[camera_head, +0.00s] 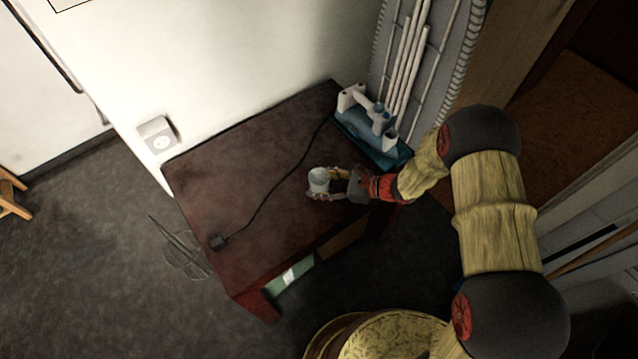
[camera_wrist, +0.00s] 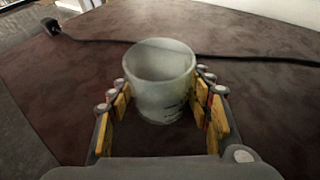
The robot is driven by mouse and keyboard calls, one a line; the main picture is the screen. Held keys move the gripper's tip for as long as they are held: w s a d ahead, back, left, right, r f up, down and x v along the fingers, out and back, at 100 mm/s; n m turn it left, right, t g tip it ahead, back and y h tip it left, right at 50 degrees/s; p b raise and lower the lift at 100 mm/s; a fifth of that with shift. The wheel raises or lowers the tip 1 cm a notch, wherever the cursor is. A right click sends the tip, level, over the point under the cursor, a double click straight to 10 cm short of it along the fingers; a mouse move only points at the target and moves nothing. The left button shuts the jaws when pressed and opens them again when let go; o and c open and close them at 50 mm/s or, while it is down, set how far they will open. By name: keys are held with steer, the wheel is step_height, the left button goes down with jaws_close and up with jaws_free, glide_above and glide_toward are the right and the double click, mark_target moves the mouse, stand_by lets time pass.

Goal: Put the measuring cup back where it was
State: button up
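The measuring cup (camera_head: 319,178) is a small, pale, translucent cup standing upright, with its open mouth up. In the wrist view the cup (camera_wrist: 163,85) is between the tips of my gripper (camera_wrist: 163,100), with faint dark markings low on its right side. The yellow finger pads flank it very closely on both sides; I cannot tell whether they press on it. In the head view my gripper (camera_head: 333,184) reaches in from the right, over the right part of the dark red table (camera_head: 225,150). Whether the cup's base touches the table is unclear.
A blue and white appliance (camera_head: 372,130) stands at the table's right back, close to my gripper. A black cord (camera_head: 270,190) with a plug (camera_head: 217,242) crosses the table. A wall socket (camera_head: 158,142) is at the back left. The table's left part is mostly clear.

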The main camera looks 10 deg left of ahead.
steer(key=o, duration=0.4)
steer(key=shift+c, duration=0.2)
steer(key=shift+r, duration=0.1)
steer(key=shift+d+r, duration=0.15)
steer(key=shift+r, duration=0.05)
steer(key=p+v, duration=0.3)
steer(key=v, duration=0.8)
steer(key=shift+d+p, duration=0.35)
steer(key=shift+p, duration=0.05)
steer(key=s+d+r+n+g+h, duration=0.1)
steer(key=s+r+n+h, duration=0.15)
steer(key=r, duration=0.35)
steer(key=s+d+r+n+h, duration=0.1)
steer(key=s+d+r+n, duration=0.1)
steer(key=r+n, duration=0.35)
steer(key=s+d+r+n+g+h, duration=0.1)
steer(key=s+r+n, duration=0.15)
steer(key=r, duration=0.45)
steer(key=s+d+r+n+t+h, duration=0.6)
steer(key=s+d+r+n+h, duration=0.2)
steer(key=s+d+r, duration=0.5)
steer(key=d+r+h, duration=0.1)
steer(key=d+r, duration=0.2)
